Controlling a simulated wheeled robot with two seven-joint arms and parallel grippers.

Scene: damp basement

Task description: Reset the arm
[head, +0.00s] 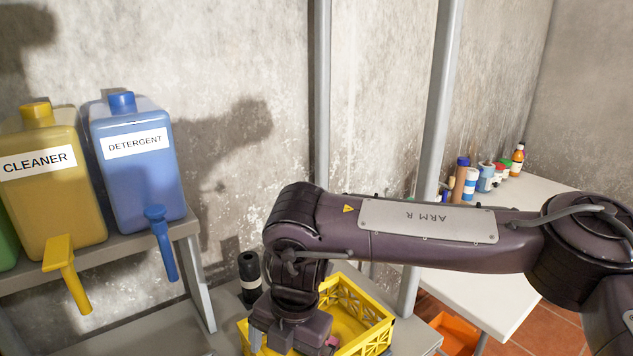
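My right arm (420,238), marked "ARM R", comes in from the right and reaches across the middle of the head view. It bends down at its left end. My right gripper (292,337) hangs at the bottom edge, over or in front of a yellow crate (378,335). Its lower part is cut off by the frame, so I cannot tell whether it is open or holds anything. A small pinkish thing (332,341) shows beside it, too little visible to identify. My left gripper is not in view.
A grey shelf (192,262) at left bears a yellow cleaner jug (62,205) and a blue detergent jug (138,180). A black bottle (248,270) stands left of the crate. Grey posts (437,130) rise behind my arm. Several bottles (470,185) stand on a white table (545,200).

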